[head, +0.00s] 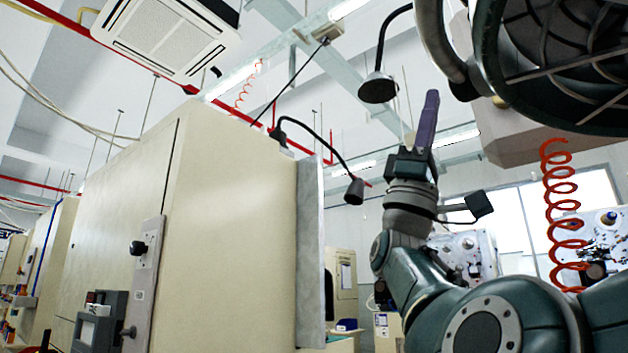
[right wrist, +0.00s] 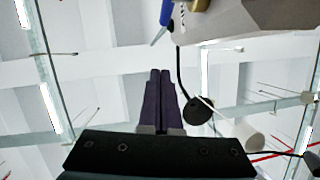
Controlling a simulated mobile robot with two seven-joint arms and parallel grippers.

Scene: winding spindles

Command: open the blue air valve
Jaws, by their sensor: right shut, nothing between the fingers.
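The air valve's blue lever (right wrist: 165,14) shows at the top of the right wrist view. It slants beside a brass fitting (right wrist: 197,5) that is cut off by the frame's edge. I cannot make out the valve in the head view. My right gripper (head: 431,100) points up with its purple fingers together and nothing between them. In the right wrist view its fingertips (right wrist: 160,72) are below the lever in the picture and apart from it. My left gripper is not in view.
A large cream cabinet (head: 225,220) fills the left and middle. A black lamp (head: 378,88) hangs left of the right gripper, and another lamp (head: 355,191) is lower. A red coiled hose (head: 560,195) hangs at the right. A pale overhead box (head: 515,140) is at upper right.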

